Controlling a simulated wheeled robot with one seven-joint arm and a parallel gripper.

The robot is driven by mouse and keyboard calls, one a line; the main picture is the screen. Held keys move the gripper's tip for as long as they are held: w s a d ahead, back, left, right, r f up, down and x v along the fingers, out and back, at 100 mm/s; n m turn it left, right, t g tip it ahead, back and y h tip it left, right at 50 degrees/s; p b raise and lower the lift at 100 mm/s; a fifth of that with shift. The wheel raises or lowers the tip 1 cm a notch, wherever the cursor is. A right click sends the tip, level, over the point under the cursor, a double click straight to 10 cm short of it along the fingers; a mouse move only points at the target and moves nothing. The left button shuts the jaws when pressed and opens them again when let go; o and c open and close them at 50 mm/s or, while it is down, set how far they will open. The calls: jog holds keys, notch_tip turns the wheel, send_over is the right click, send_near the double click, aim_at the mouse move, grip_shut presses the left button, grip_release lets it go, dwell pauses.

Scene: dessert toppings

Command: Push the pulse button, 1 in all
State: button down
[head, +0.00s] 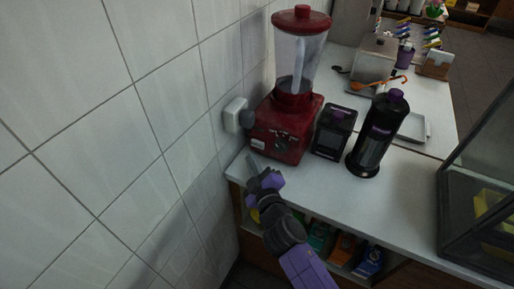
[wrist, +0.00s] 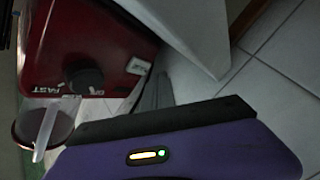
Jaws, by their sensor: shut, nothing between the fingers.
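The red blender (head: 288,128) stands upright on the counter by the tiled wall. Its front carries a dark dial and controls. In the wrist view, the blender base (wrist: 112,42) shows a dark knob (wrist: 85,77) near the word FAST. A small pale rectangular piece (wrist: 139,67) sits at the base's edge; I cannot tell for sure if it is the pulse button. My gripper (head: 251,163) is shut and empty, just in front of the blender's lower left front, apparently apart from it. Its grey fingers (wrist: 155,92) point toward the base in the wrist view.
A small black device (head: 333,131) and a dark bottle with a purple cap (head: 376,135) stand right of the blender. A white wall box (head: 234,114) is at its left. The counter (head: 400,194) is clear at the front. A glass case (head: 480,190) stands far right.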

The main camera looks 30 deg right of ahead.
jog(key=shift+s+a+r+b, duration=0.1)
jog(key=shift+s+a+b, duration=0.25)
jog(key=shift+a, duration=0.2)
jog(key=shift+s+a+r+b, duration=0.1)
jog(key=shift+s+a+b, duration=0.2)
jog(key=shift+a, duration=0.25)
jog(key=shift+a+r, duration=0.1)
jog(key=r, duration=0.1)
jog(key=a+r+t+y, duration=0.1)
jog(key=shift+a+r, duration=0.2)
jog(key=shift+r, duration=0.15)
jog(key=s+d+r+m+g, duration=0.1)
jog(key=s+m, duration=0.3)
jog(key=s, duration=1.7)
jog(key=s+d+r+m+g+y, duration=0.1)
jog(key=s+m, duration=0.3)
jog(key=s, duration=1.6)
jog(key=shift+s+g+y, duration=0.3)
jog(key=shift+s+g, duration=0.1)
jog(key=shift+g, duration=0.1)
